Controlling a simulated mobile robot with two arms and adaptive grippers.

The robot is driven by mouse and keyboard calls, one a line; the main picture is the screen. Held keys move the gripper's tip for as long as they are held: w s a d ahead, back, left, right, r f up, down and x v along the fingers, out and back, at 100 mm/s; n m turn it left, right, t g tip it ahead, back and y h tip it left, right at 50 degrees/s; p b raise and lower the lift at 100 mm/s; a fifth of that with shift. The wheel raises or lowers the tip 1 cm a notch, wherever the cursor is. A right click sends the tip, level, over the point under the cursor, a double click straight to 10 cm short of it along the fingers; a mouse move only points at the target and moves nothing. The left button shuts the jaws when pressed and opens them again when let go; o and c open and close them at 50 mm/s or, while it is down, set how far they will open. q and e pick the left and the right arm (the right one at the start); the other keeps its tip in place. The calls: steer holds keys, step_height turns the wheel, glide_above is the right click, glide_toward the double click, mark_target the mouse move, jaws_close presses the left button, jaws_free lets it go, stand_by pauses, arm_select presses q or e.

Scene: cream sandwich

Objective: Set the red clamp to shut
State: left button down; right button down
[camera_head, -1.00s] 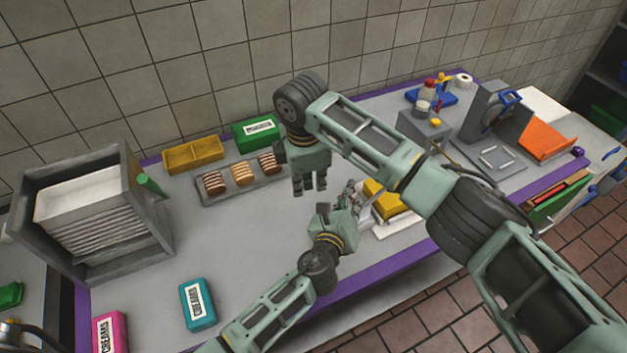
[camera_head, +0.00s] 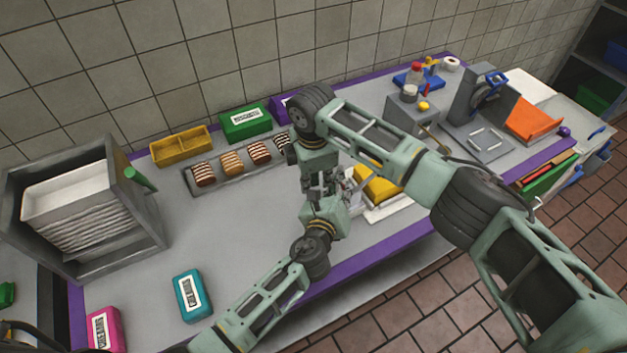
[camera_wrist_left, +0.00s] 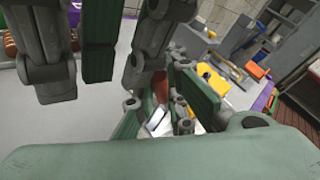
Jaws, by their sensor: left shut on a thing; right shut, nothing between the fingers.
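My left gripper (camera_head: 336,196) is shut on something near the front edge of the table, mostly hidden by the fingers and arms. In the left wrist view, a small reddish piece (camera_wrist_left: 160,87) shows between grey finger parts. It may be the red clamp, but its state is hidden. A white piece (camera_wrist_left: 158,121) shows just below it. My right gripper (camera_head: 318,188) is shut with nothing between its fingers. It points down close above the left gripper; I cannot tell whether they touch.
A tray (camera_head: 190,178) of striped sandwiches lies behind the grippers. A yellow block (camera_head: 378,184) sits to their right. A grey rack (camera_head: 150,222) stands left; a teal box (camera_head: 188,296) lies in front. A grey device (camera_head: 478,110) stands right.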

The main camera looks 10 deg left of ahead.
arm_select(q)
steer(key=shift+a+f, duration=0.15)
steer(key=shift+f, duration=0.05)
